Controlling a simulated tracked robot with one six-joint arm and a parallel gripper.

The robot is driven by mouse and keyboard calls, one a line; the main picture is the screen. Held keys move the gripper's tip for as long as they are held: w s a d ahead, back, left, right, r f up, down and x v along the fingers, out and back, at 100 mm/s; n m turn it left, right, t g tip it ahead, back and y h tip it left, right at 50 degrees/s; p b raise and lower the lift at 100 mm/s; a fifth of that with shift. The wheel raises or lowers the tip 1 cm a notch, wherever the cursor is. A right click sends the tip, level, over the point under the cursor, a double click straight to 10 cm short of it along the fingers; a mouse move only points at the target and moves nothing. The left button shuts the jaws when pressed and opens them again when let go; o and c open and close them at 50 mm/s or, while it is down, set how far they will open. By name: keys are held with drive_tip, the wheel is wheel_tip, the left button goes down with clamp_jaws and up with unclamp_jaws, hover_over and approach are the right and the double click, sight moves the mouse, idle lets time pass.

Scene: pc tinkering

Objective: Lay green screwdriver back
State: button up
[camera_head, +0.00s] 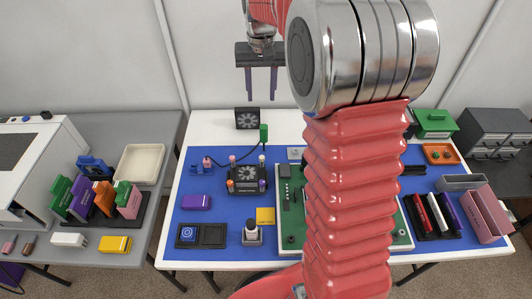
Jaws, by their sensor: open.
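A green screwdriver (264,133) with its handle upright shows at the back middle of the blue mat. My red arm hides part of the right half of the table.
A blue mat (215,222) covers the table. A second black fan (247,118) stands at the back edge. A green circuit board (291,222) lies right of the fan block.

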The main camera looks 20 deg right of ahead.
drive_tip(key=s+a+r+n+t, duration=0.1)
drive_tip(key=s+a+r, duration=0.2)
drive_tip(key=s, duration=0.4)
drive_tip(key=s+a+r+n+t, duration=0.15)
drive_tip(key=s+a+r, duration=0.25)
drive_tip(key=s, duration=0.4)
drive_tip(key=s+a+f+t, duration=0.1)
drive_tip(key=s, duration=0.5)
drive_tip(key=s+a+f+n+t, duration=0.1)
drive_tip(key=s+a+f, duration=0.1)
drive_tip(key=s, duration=0.5)
drive_tip(key=shift+a+f, duration=0.15)
drive_tip(key=shift+a, duration=0.1)
drive_tip(key=shift+n+t, duration=0.25)
